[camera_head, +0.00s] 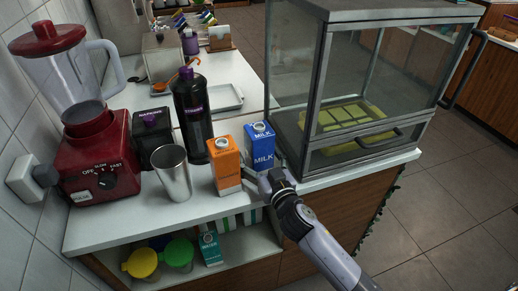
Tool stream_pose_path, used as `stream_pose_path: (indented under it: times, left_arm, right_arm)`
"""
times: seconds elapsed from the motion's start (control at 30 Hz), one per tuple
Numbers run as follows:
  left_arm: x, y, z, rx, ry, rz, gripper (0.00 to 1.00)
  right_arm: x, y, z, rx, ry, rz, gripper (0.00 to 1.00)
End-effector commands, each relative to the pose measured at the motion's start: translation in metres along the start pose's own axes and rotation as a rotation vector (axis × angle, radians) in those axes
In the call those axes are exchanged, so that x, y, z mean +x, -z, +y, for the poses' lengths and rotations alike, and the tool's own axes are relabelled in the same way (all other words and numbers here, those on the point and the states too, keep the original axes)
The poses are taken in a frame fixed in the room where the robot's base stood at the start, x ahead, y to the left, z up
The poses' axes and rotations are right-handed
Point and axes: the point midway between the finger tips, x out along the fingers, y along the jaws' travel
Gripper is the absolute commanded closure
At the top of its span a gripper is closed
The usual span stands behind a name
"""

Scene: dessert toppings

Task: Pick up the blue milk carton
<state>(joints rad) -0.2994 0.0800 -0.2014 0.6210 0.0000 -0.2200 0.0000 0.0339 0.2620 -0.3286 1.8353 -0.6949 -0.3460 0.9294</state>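The blue milk carton (261,142) stands upright on the white counter, just right of an orange carton (225,164) and close to the glass case. My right gripper (262,177) is at the front of the blue carton, low down and close to it. One finger reaches left toward the gap by the orange carton. The gripper covers the lower front of the blue carton, so whether the fingers touch or grip it cannot be told. My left gripper is not in view.
A metal cup (174,174), a dark bottle (192,116) and a red blender (95,160) stand to the left. The glass case (318,95) is close on the right. A white tray (226,97) lies behind. A shelf below holds several containers.

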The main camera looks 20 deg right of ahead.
Motion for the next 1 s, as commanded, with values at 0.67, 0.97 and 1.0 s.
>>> stream_pose_path:
  times: [0.67, 0.97, 1.0]
  left_arm:
    - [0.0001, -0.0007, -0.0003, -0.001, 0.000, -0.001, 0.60]
    - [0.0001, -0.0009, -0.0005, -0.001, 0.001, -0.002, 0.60]
    - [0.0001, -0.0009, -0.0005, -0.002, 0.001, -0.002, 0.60]
  right_arm:
    - [0.0006, -0.0004, -0.0002, 0.001, 0.000, 0.000, 0.53]
    - [0.0006, -0.0004, -0.0002, 0.001, 0.000, 0.000, 0.73]
    - [0.0006, -0.0004, -0.0002, 0.001, 0.000, 0.000, 0.76]
